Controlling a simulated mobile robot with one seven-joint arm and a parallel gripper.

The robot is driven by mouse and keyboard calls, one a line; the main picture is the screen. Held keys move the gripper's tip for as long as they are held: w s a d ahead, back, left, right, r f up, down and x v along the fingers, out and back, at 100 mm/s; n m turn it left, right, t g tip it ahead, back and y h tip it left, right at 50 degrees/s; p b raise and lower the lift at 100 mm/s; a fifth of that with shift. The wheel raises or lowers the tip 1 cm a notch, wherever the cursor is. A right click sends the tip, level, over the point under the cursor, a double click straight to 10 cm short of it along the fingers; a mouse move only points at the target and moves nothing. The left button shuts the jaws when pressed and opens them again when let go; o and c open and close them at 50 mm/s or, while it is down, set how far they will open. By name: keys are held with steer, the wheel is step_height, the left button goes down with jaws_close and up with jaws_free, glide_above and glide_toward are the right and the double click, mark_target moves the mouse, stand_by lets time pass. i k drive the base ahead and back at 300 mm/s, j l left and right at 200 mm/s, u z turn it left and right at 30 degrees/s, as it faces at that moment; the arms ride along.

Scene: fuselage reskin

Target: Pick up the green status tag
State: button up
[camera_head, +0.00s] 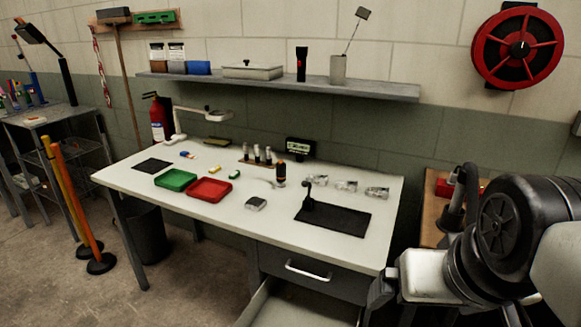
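Several small coloured pieces lie on the white workbench (230,221). One small green piece (234,174) lies right of centre behind the red tray (210,189); it may be the green status tag, but it is too small to be sure. A yellow and green piece (214,169) lies just left of it, and a blue piece (187,154) lies farther left. My gripper (382,289) is at the lower right, beside the bench's front right corner and well apart from these pieces. Its fingers are too unclear to show whether they are open.
A green tray (176,179) sits left of the red tray. A black mat (340,221) with a black stand covers the bench's right part. A drawer (300,306) is open below the front edge. A shelf (350,88) hangs above.

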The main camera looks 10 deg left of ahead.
mark_target(234, 176)
steer(key=u, duration=0.9)
